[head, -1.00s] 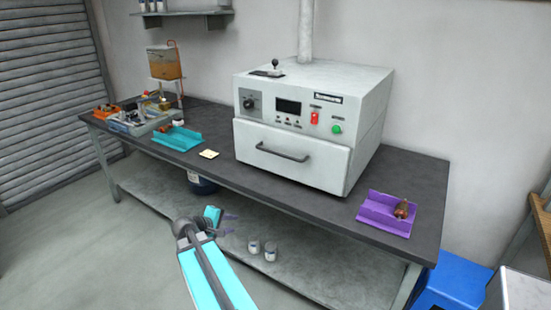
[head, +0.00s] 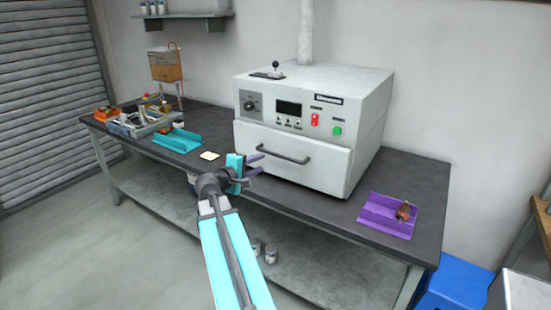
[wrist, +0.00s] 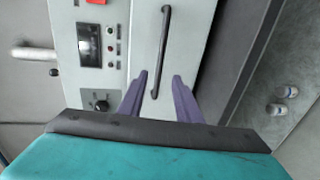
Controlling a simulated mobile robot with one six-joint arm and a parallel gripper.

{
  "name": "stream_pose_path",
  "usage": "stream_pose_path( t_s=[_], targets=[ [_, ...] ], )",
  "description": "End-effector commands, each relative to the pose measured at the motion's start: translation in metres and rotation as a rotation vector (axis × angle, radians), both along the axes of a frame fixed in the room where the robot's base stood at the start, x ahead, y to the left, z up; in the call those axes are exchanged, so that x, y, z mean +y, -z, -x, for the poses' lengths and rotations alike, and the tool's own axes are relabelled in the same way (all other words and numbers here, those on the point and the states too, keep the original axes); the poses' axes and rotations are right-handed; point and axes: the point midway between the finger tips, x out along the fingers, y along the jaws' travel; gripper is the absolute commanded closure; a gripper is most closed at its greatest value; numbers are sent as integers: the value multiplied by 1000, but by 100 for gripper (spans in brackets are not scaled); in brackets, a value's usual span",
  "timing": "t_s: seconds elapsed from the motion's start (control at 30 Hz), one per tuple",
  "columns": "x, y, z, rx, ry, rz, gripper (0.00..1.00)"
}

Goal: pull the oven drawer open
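The white oven (head: 310,125) stands on the dark bench, and its drawer (head: 290,158) looks shut, flush with the front. The drawer's dark bar handle (head: 282,154) runs across the drawer front. My gripper (head: 256,164) is in front of the drawer, near its left side and just left of the handle. In the wrist view the two purple fingers (wrist: 160,82) are spread apart. The handle (wrist: 163,50) shows beyond them, with its near end between the fingertips in the picture. I see no contact with it, and the gripper is empty.
On the dark bench (head: 225,178), a purple tray (head: 375,218) with a part lies right of the oven. Small cans stand on the lower shelf (head: 160,195). The floor in front is clear.

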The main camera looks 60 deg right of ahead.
Motion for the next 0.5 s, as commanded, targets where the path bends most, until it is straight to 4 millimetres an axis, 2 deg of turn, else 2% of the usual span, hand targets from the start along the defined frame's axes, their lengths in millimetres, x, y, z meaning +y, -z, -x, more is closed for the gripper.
stream_pose_path(
  t_s=[0.27, 0.5],
  targets=[
    [-12, 2, 0, -1, 1, -1, 69],
    [-40, 7, 0, 1, 3, -2, 69]
  ],
)
